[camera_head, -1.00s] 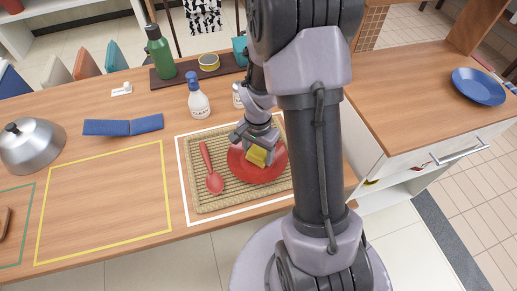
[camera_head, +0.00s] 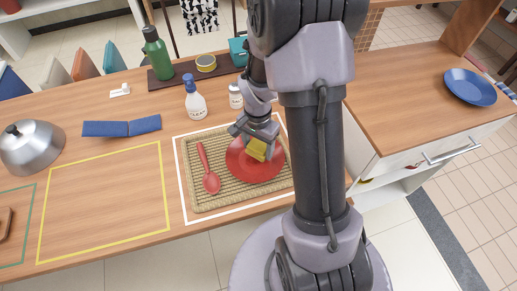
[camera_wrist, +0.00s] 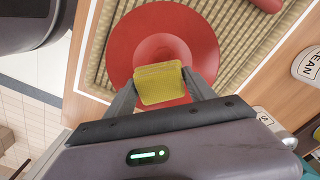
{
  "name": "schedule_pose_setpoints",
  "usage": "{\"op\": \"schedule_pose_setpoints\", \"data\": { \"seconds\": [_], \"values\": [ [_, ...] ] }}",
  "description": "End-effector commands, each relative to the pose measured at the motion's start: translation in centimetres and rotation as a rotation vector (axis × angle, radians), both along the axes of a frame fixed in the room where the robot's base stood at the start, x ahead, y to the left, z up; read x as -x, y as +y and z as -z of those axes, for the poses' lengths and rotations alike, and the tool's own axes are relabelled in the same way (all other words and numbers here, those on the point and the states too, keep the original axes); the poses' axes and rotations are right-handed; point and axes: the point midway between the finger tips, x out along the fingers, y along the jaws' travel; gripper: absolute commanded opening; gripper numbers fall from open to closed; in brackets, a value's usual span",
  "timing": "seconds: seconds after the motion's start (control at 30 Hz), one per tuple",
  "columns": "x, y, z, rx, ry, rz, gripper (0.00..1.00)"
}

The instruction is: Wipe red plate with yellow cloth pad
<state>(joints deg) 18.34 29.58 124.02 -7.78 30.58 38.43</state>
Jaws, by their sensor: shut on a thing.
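The red plate (camera_head: 262,170) lies on a woven mat (camera_head: 228,197) inside a white outline on the counter. It also shows in the wrist view (camera_wrist: 124,42). The yellow cloth pad (camera_head: 257,149) is held by my gripper (camera_head: 254,144) over the plate. In the wrist view my gripper (camera_wrist: 162,92) is shut on the pad (camera_wrist: 160,84), which covers the near part of the plate. I cannot tell whether the pad touches the plate. My arm hides part of the counter to the right of the plate.
A red spoon (camera_head: 208,170) lies on the mat left of the plate. A spray bottle (camera_head: 196,98) and a small white jar (camera_head: 236,96) stand behind the mat. A blue folded cloth (camera_head: 122,127) and a metal dome (camera_head: 30,146) are left. The yellow-outlined area (camera_head: 104,203) is clear.

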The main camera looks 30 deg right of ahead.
Motion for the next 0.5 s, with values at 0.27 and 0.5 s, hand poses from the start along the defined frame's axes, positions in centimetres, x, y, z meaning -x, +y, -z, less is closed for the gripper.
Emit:
{"op": "schedule_pose_setpoints", "data": {
  "seconds": [0.27,0.5],
  "values": [
    [-0.5,-0.2,-2.9,0.000,-0.001,-0.003,0.25],
    [-0.8,-0.3,-4.7,0.000,0.000,-0.007,0.25]
  ]
}}
